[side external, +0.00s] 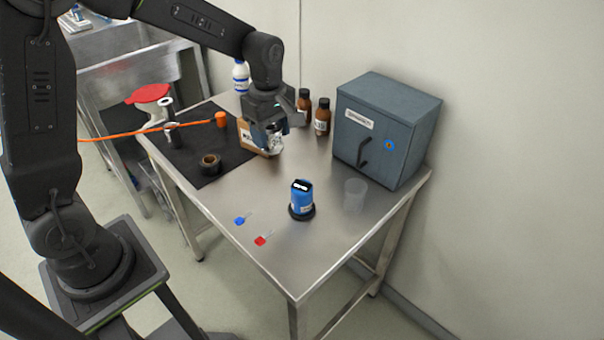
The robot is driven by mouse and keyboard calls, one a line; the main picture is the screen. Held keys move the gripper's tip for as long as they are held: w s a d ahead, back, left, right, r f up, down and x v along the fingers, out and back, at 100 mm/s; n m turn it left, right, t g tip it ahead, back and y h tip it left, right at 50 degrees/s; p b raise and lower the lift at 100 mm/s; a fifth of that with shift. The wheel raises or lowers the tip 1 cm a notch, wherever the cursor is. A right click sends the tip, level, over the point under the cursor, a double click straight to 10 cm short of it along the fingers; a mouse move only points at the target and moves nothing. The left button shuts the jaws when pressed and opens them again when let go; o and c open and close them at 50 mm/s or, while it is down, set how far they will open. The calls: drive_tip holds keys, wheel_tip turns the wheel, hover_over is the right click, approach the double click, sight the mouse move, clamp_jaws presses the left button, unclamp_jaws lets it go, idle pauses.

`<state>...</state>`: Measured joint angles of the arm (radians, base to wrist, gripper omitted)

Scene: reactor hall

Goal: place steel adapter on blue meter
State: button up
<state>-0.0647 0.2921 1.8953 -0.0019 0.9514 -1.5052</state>
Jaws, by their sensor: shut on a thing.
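The blue meter (302,202) stands upright on a round black base near the front middle of the steel table, with a dark display on its top. My gripper (272,138) is above the back middle of the table, left of and behind the meter. It is shut on a small shiny silver piece, the steel adapter (277,145), which is partly hidden by the fingers. The adapter is in front of a cardboard box and well apart from the meter.
A grey cabinet (385,130) stands at the right, with a clear cup (355,194) before it. Brown bottles (322,117) and a white bottle (241,77) stand behind. A black mat (197,145) holds a tape roll (209,163). Blue (240,221) and red (261,240) tagged keys lie front-left.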

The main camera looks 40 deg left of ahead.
drive_tip(key=d+f, duration=0.1)
drive_tip(key=d, duration=0.1)
drive_tip(key=w+d+f, duration=0.1)
drive_tip(key=d, duration=0.1)
drive_tip(key=w+d+f, duration=0.1)
drive_tip(key=d+f, duration=0.1)
drive_tip(key=shift+w+d+f, duration=0.1)
drive_tip(key=shift+w+d, duration=0.1)
drive_tip(key=shift+d, duration=0.15)
drive_tip(key=shift+f, duration=2.05)
drive_tip(key=shift+f, duration=0.1)
drive_tip(key=o, duration=1)
